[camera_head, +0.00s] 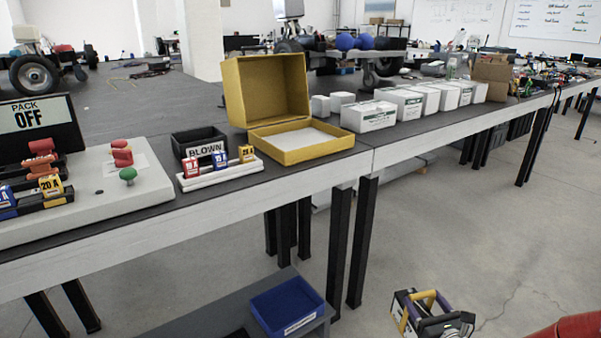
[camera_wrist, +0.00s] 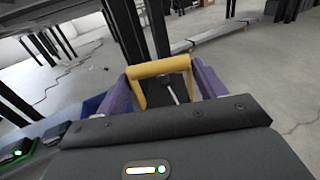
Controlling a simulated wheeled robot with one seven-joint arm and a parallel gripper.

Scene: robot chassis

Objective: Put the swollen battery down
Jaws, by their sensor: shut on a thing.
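The battery is a dark pack (camera_head: 452,326) with a yellow handle at the lower right of the head view, above the floor; its lower part is cut off. The yellow handle also shows in the wrist view (camera_wrist: 156,69). My gripper (camera_head: 424,304) is shut on the battery, with its purple fingers at either side of the handle in the wrist view. I cannot make out any swelling. A blue bin (camera_head: 287,305) with a white label stands on a low shelf under the bench, left of the battery, and looks empty.
A long bench (camera_head: 185,214) crosses the view. On it are an open yellow box (camera_head: 338,142), white cartons (camera_head: 368,116), a black bin marked BLOWN (camera_head: 198,141) and a PACK OFF sign (camera_head: 40,120). Black table legs (camera_head: 362,240) stand between bin and battery.

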